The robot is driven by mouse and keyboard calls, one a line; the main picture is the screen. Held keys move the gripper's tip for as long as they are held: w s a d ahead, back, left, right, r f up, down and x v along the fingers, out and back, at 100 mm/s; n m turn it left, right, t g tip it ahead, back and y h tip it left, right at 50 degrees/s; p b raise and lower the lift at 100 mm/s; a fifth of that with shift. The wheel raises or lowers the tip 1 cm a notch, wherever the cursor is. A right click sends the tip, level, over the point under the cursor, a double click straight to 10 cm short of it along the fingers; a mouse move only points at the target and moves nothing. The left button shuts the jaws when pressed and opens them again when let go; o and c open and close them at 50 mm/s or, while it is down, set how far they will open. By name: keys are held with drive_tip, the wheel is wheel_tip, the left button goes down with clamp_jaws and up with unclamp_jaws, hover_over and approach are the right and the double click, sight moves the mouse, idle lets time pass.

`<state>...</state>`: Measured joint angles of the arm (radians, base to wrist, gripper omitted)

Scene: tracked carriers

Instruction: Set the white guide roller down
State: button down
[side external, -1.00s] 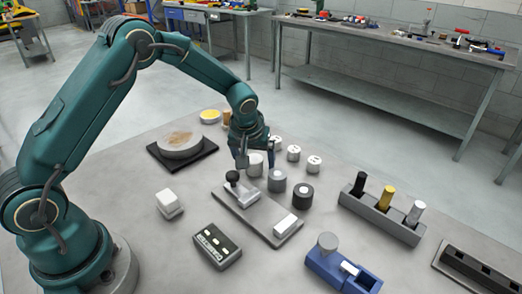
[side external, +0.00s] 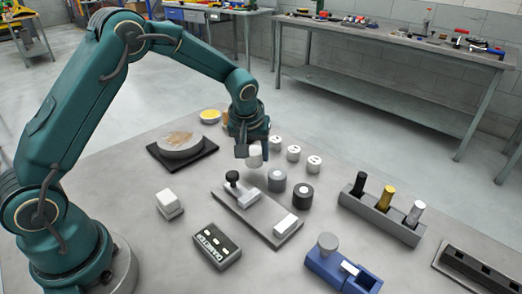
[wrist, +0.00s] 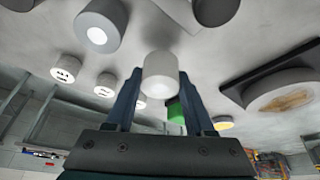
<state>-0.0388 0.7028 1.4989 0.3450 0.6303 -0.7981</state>
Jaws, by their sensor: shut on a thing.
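The white guide roller (side external: 255,160) is a short pale cylinder. It is held between my gripper's fingers, and the side view shows it a little above the grey table (side external: 150,235). My gripper (side external: 253,149) is shut on it from above. In the wrist view the roller (wrist: 161,72) sits between the two dark fingers of my gripper (wrist: 160,88), with its end sticking out past the tips. A grey roller (side external: 277,181) and a black roller (side external: 303,195) stand on the table to its right.
Several white marked cylinders, including one (side external: 293,153), stand behind the rollers. A grey plate (side external: 266,222) with a black-knobbed block lies in front. A round stained disc on a black base (side external: 205,150) is at left. A rack of pegs (side external: 375,217) and a blue fixture (side external: 330,268) are at right.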

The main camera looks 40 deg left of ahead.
wheel_tip(320, 180, up, 2)
drive_tip(key=shift+a+r, duration=0.1)
drive_tip(key=shift+a, duration=0.05)
drive_tip(key=s+a+r, duration=0.6)
drive_tip(key=a, duration=0.3)
drive_tip(key=n+g+y, duration=0.1)
drive_tip(key=n, duration=0.3)
hover_over(270, 213)
drive_tip(key=d, duration=0.1)
drive_tip(key=f, duration=0.5)
drive_tip(key=shift+s+d+f, duration=0.1)
drive_tip(key=shift+s, duration=0.3)
drive_tip(key=shift+f, duration=2)
